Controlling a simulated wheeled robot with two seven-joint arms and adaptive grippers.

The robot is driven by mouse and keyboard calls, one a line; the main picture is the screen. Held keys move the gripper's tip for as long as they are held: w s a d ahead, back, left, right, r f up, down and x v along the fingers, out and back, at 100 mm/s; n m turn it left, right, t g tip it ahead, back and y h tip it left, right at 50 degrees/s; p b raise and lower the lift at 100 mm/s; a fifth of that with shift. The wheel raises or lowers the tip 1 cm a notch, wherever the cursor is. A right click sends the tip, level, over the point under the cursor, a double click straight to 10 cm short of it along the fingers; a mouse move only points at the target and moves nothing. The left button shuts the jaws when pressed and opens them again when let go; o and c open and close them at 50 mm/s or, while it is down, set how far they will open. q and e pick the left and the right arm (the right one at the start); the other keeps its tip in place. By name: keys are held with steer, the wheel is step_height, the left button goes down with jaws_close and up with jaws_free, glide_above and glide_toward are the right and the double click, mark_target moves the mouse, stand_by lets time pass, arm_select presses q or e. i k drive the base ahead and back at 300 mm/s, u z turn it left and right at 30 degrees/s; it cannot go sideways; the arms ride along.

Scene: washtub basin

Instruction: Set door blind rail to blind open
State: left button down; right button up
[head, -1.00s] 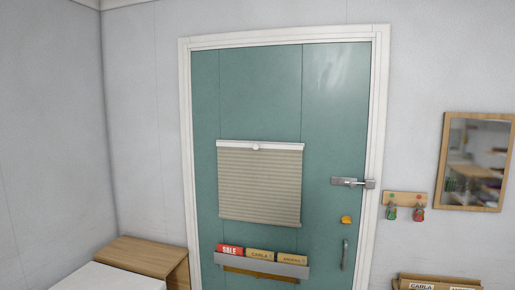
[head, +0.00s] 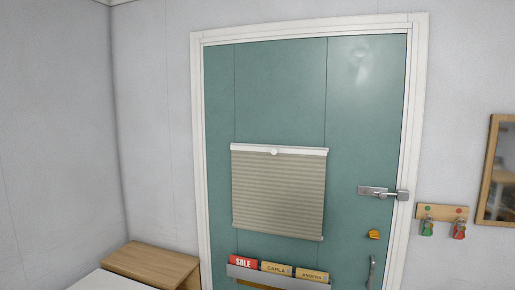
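A pleated beige blind (head: 278,194) hangs on the teal door (head: 268,90), spread out below its white top rail (head: 300,151). A small round white knob (head: 273,152) sits on the rail near its middle. The blind's lower edge is just above the rack on the door. Neither of my grippers shows in the head view.
A metal bolt (head: 380,192), a yellow knob (head: 374,234) and a handle (head: 371,271) are at the door's right side. A rack with signs (head: 260,274) is below the blind. A wooden cabinet (head: 152,262) stands left; hooks (head: 442,212) and a mirror (head: 498,170) hang right.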

mark_target(275, 150)
steer(key=z, duration=0.15)
steer(key=i, duration=0.7)
steer(key=z, duration=0.75)
steer(key=i, duration=0.35)
steer(key=z, duration=0.25)
